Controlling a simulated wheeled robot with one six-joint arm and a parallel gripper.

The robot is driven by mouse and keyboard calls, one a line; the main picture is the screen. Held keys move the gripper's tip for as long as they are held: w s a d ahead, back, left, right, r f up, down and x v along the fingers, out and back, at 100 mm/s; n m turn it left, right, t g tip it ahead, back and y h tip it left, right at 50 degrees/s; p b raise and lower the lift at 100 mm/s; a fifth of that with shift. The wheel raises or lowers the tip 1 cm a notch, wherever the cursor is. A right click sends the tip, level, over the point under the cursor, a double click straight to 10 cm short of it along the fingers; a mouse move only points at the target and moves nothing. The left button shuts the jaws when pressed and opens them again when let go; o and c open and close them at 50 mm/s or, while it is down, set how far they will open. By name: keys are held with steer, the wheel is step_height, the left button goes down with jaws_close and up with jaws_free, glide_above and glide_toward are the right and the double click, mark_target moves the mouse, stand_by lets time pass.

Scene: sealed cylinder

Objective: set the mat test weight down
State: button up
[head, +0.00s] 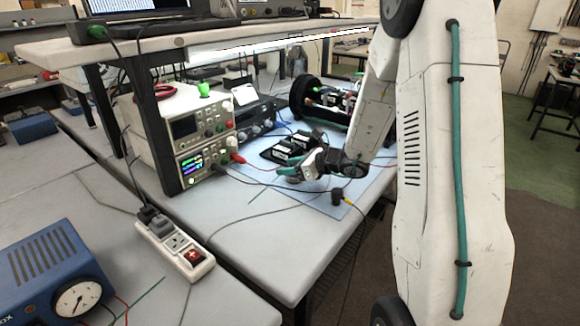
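My gripper (288,172), with teal fingers, is low over a light blue mat (318,196) on the workbench. It is small in the head view and partly turned away, so I cannot tell whether its fingers are apart or hold something. I cannot make out the mat test weight for sure. A small black piece (337,197) with a yellow-ended cable lies near the mat's front edge, right of the gripper. A black block with white labels (290,148) lies just behind the gripper.
Stacked instruments (205,135) stand left of the mat, with cables running across the bench. A black-ringed assembly (325,102) stands behind. A power strip (175,245) and a blue meter box (55,275) are at front left. An upper shelf (200,47) overhangs the bench.

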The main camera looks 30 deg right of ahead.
steer(key=shift+r, duration=0.1)
steer(key=shift+s+d+r, duration=0.15)
steer(key=shift+s+r, duration=0.05)
steer(key=v, duration=1.1)
steer(key=shift+s, duration=0.1)
steer(key=s+a+r+n+g, duration=0.3)
steer(key=s+a+n, duration=0.1)
steer(key=a+n, duration=0.15)
steer(key=s+a+r+n+g+y, duration=0.1)
steer(key=s+a+r+n+g, duration=0.15)
steer(key=s+a+n, duration=0.35)
steer(key=s+a+r+n+g, duration=0.2)
steer(key=a+n+g, duration=0.1)
steer(key=a+n, duration=0.3)
steer(key=s+r+n+g+h, duration=0.1)
steer(key=s+r+n+h, duration=0.2)
steer(key=s+n+h, duration=0.5)
steer(key=shift+s+n, duration=2.15)
steer(key=shift+s, duration=1.5)
steer(key=shift+d+g, duration=0.1)
steer(key=shift+g, duration=0.15)
